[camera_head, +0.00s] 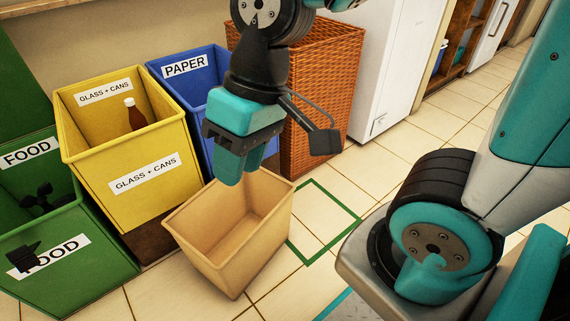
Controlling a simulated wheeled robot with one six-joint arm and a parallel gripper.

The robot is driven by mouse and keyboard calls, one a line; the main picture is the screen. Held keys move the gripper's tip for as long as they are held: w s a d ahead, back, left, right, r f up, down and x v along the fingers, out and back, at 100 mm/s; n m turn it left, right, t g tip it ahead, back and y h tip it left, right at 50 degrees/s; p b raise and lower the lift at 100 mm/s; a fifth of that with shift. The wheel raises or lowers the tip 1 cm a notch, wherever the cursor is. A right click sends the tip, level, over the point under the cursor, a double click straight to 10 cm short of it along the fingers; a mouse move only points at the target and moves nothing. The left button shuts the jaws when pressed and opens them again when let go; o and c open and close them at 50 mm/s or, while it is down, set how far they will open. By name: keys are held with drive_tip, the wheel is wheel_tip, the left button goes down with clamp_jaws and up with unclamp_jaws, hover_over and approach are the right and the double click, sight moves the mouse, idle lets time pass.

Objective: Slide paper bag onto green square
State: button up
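The paper bag (222,257) is a tan, open-topped, box-like bag standing upright on the tiled floor in the head view. It looks empty. The green square (347,202) is an outline on the floor just right of the bag; the bag's right side hides part of its left edge. My gripper (240,170) points down at the bag's back rim, with its teal fingertips overlapping the opening in the picture. I cannot tell whether they touch the bag. The fingers appear close together, but their gap is not clear.
Behind the bag stand a yellow glass-and-cans bin (145,188) with a brown bottle (134,114), a blue paper bin (182,69) and a wicker basket (318,110). A green food bin (85,262) is at left. Tiled floor (400,150) is open to the right.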

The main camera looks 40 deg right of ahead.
drive_tip(key=w+d+f+m+h+b, duration=0.1)
drive_tip(key=w+d+f+m, duration=0.4)
drive_tip(key=w+f+m, duration=0.3)
drive_tip(key=m+h+b, duration=0.2)
drive_tip(key=m+h, duration=0.1)
drive_tip(key=m, duration=0.8)
hover_over(282, 210)
wheel_tip(282, 210, down, 16)
drive_tip(key=f, duration=0.1)
drive_tip(key=shift+s+d+r, duration=0.1)
drive_tip(key=shift+s+r, duration=0.15)
drive_tip(key=shift+s, duration=0.05)
drive_tip(key=f+b, duration=0.3)
drive_tip(key=f, duration=0.2)
drive_tip(key=f+b, duration=0.3)
drive_tip(key=f, duration=0.3)
drive_tip(key=f+b, duration=0.3)
drive_tip(key=f, duration=0.3)
drive_tip(key=shift+w+f, duration=0.2)
drive_tip(key=shift+w, duration=0.1)
clamp_jaws()
